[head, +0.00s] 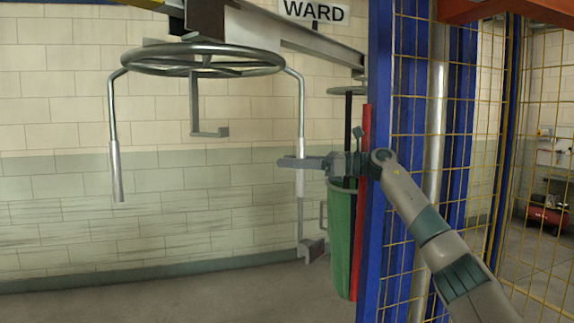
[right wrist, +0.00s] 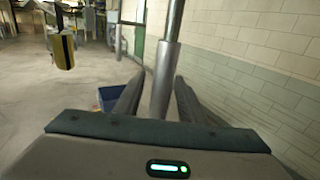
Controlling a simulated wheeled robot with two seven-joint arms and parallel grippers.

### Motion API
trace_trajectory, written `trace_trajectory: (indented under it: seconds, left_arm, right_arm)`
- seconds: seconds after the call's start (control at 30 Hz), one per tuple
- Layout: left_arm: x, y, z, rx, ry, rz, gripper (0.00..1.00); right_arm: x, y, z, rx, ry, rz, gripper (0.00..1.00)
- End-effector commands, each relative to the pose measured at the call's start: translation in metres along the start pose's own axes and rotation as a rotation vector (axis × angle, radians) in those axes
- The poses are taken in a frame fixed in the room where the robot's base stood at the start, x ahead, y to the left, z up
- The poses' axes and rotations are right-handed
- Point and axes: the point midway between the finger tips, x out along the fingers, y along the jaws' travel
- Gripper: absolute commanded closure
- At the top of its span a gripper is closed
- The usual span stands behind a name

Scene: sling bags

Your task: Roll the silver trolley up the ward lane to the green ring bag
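The silver trolley (head: 203,60) hangs under an overhead rail in the head view. It has a round ring and a bar with a grip down each side. My right gripper (head: 292,162) is at the right-hand grip. In the right wrist view this grip (right wrist: 164,75) stands between my two fingers, with a gap visible beside it, so the fingers look open around it. My left gripper is out of view.
A blue post (head: 380,120) and yellow mesh fence (head: 420,100) stand at the right, close to my right arm. A WARD sign (head: 314,11) hangs above. The tiled wall (head: 60,130) runs behind. The right wrist view shows open floor, a hanging yellow object (right wrist: 63,52) and a blue bin (right wrist: 108,98).

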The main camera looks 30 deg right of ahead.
Motion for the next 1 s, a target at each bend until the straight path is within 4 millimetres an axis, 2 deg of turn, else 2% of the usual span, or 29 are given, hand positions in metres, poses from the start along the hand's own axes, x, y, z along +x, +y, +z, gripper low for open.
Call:
trace_trajectory:
  seconds: [0.4,0.7,0.83,1.0]
  left_arm:
    - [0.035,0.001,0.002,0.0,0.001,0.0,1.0]
    - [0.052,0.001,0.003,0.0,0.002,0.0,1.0]
    - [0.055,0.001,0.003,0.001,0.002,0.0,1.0]
    - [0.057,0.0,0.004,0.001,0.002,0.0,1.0]
  right_arm:
    - [-0.077,0.0,-0.004,-0.001,-0.001,-0.003,0.63]
    - [-0.133,0.0,-0.003,0.0,-0.001,-0.001,0.63]
    - [-0.148,0.0,-0.001,0.0,0.0,-0.001,0.63]
    - [-0.157,0.0,-0.001,0.0,0.0,0.0,0.63]
